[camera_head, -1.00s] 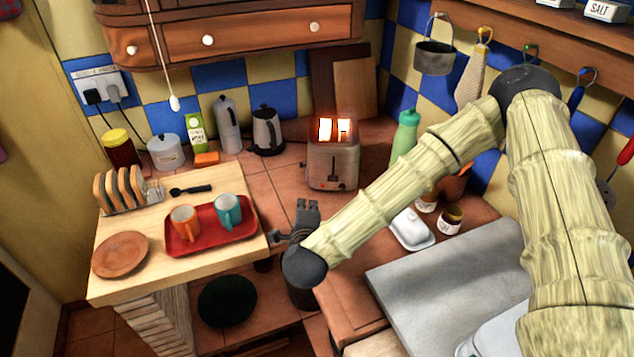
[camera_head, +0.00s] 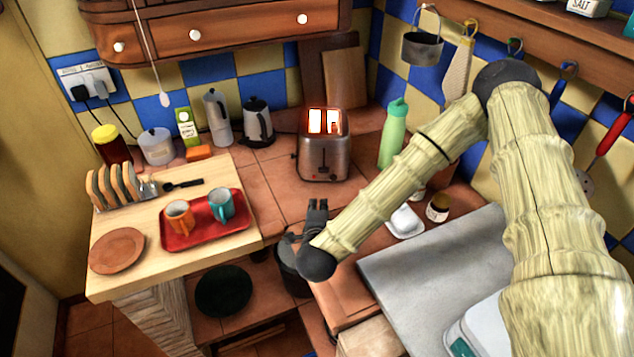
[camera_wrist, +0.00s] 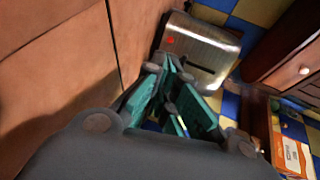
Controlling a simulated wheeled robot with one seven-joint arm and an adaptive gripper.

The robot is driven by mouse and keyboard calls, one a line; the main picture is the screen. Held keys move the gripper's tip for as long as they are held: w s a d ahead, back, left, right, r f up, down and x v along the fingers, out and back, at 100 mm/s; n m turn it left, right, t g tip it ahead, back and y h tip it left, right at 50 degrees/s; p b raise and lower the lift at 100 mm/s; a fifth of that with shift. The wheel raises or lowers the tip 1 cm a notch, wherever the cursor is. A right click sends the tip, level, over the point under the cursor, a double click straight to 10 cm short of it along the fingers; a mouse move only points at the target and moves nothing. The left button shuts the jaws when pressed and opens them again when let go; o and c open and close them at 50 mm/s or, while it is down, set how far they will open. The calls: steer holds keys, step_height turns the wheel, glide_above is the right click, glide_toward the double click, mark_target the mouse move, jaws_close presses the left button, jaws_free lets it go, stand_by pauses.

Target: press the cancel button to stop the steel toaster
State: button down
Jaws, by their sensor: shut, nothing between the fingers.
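The steel toaster (camera_head: 324,157) stands on the tiled counter in the back corner, its two slots glowing orange. Its front carries a dark vertical lever slot, a small red button at lower left and a knob at lower right. The toaster also shows in the wrist view (camera_wrist: 200,50), with a red button (camera_wrist: 169,40) near its edge. My gripper (camera_head: 317,205) is shut and empty, in front of the toaster and apart from it. In the wrist view my gripper's fingers (camera_wrist: 172,65) are closed together and overlap part of the toaster's front.
A green bottle (camera_head: 394,135) stands right of the toaster, a kettle (camera_head: 257,125) to its left. A red tray (camera_head: 185,240) with two mugs lies on the wooden board at left. The tiles before the toaster are clear.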

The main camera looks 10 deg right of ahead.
mark_target(318, 177)
steer(key=p+x, duration=0.1)
steer(key=x, duration=0.3)
steer(key=p+x, duration=0.2)
steer(key=x, duration=0.2)
steer(key=r+p+x, duration=0.1)
steer(key=x, duration=0.3)
steer(key=shift+w+p, duration=0.2)
steer(key=shift+p, duration=0.2)
steer(key=shift+w+d+f+b, duration=0.1)
steer(key=shift+w+b, duration=0.3)
steer(key=shift+b, duration=0.25)
steer(key=shift+w+d+r, duration=0.1)
steer(key=shift+w+r, duration=0.15)
steer(key=shift+w, duration=0.05)
steer(key=shift+b, duration=0.3)
steer(key=shift+s+a+f, duration=0.1)
steer(key=shift+s+a, duration=0.1)
steer(key=shift+s, duration=0.05)
steer(key=b+v, duration=0.1)
steer(key=v, duration=0.3)
steer(key=b+v, duration=0.1)
steer(key=v, duration=0.3)
steer(key=f+b+v, duration=0.1)
steer(key=v, duration=0.3)
steer(key=shift+s+r+b, duration=0.1)
steer(key=shift+s+b, duration=0.2)
steer(key=shift+b, duration=0.05)
steer(key=shift+s+r, duration=0.2)
steer(key=shift+s, duration=0.3)
